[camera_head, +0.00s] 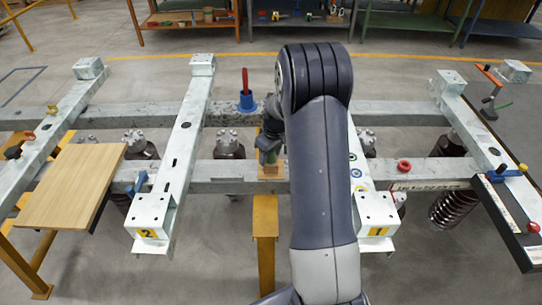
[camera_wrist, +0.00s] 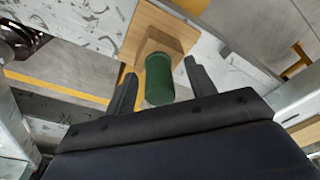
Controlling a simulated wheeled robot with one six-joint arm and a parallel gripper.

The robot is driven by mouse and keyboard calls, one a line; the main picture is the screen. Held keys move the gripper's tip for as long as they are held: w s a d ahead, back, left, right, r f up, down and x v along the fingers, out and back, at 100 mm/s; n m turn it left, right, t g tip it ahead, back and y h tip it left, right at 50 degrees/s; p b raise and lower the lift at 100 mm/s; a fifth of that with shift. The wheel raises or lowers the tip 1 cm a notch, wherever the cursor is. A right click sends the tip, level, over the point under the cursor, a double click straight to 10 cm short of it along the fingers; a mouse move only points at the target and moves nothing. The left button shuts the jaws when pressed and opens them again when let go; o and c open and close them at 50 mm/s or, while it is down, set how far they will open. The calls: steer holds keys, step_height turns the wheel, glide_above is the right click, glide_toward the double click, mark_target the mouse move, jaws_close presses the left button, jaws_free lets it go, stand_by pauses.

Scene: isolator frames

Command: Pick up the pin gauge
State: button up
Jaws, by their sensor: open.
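A green cylinder, which looks like the pin gauge's handle (camera_wrist: 159,80), stands at a small wooden block (camera_wrist: 176,36) in the wrist view. My gripper (camera_wrist: 161,84) is open, with one dark finger on each side of the green cylinder and a gap at both sides. In the head view my gripper (camera_head: 268,145) is partly hidden by my arm and is just above the wooden block (camera_head: 270,172) on the front beam. The lower part of the gauge is hidden.
Grey steel beams (camera_head: 235,178) form a frame around my gripper. A blue holder with a red-handled tool (camera_head: 246,90) stands on the rear beam. A red ring (camera_head: 404,165) lies on the front beam at right. A wooden board (camera_head: 72,185) is at left.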

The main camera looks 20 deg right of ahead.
steer(key=shift+c, duration=0.2)
steer(key=c, duration=1)
step_height(320, 180, up, 10)
steer(key=shift+r, duration=0.1)
steer(key=shift+r+p, duration=1.95)
steer(key=shift+r, duration=0.5)
